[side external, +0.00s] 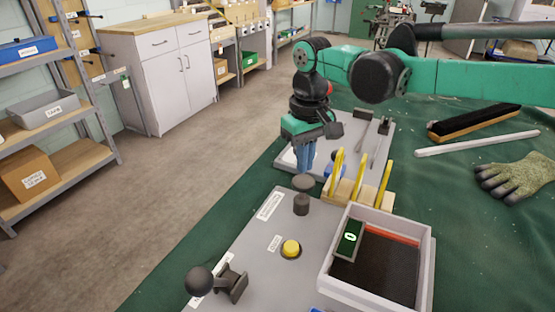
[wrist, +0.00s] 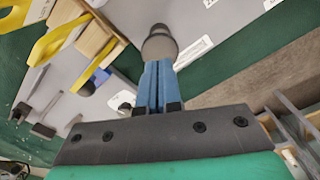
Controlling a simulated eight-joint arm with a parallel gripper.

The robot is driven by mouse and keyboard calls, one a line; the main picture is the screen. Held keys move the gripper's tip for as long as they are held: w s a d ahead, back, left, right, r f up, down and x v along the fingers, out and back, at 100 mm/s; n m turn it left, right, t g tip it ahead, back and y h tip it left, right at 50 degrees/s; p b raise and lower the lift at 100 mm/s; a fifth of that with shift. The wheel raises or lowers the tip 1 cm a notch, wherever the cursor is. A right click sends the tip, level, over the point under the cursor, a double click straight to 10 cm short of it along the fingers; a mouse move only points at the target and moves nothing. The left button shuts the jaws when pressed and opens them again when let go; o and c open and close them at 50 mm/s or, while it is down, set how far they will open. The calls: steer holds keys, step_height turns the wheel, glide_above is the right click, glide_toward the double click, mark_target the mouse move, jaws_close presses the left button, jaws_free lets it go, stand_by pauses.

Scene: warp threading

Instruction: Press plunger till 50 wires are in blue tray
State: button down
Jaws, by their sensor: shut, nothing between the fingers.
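My gripper (side external: 306,170) has blue fingers that are shut and empty, pointing down just above a dark round-topped knob (side external: 302,184) that looks like the plunger, on a grey plate. In the wrist view the fingertips (wrist: 157,66) line up with the dark knob (wrist: 159,42); I cannot tell if they touch. A green counter (side external: 349,238) reads what looks like 0. It stands in a grey-walled tray (side external: 429,270) with a dark floor and a red strip.
A yellow button (side external: 291,249) and a black ball-ended lever (side external: 200,281) are on the grey plate. Upright yellow pieces (side external: 387,176) in a wooden block stand close right of my gripper. A brush (side external: 474,122), a pale rod (side external: 478,144) and a glove (side external: 516,178) lie on the green cloth.

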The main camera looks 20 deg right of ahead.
mark_target(303, 180)
steer(key=shift+f, duration=0.15)
steer(key=shift+f, duration=1.85)
steer(key=shift+r, duration=2)
steer(key=shift+r, duration=2.5)
